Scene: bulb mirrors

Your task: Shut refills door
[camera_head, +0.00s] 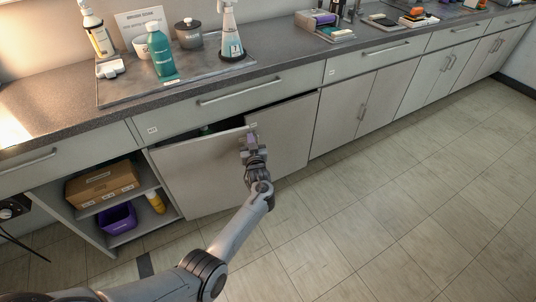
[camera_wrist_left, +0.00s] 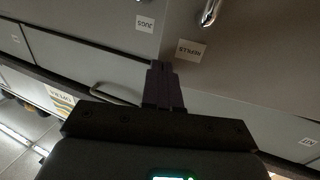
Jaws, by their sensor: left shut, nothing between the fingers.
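The refills door (camera_head: 195,175) is the left door of the cabinet under the counter. It stands ajar, with a dark gap along its top and its free edge out in front of the jugs door (camera_head: 281,138). In the left wrist view the refills label (camera_wrist_left: 190,49) and the jugs label (camera_wrist_left: 145,23) show upside down. My left gripper (camera_head: 250,137) is shut and empty at the refills door's free edge, just below its label. The fingertips also show in the left wrist view (camera_wrist_left: 163,70), close to the door; I cannot tell whether they touch. My right gripper is not in view.
An open shelf on the left holds a cardboard box (camera_head: 102,184), a purple bin (camera_head: 116,218) and a yellow bottle (camera_head: 155,202). The counter above carries a tray (camera_head: 112,97) with bottles. A closed drawer (camera_head: 235,100) sits above the doors. The floor (camera_head: 400,200) to the right is clear.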

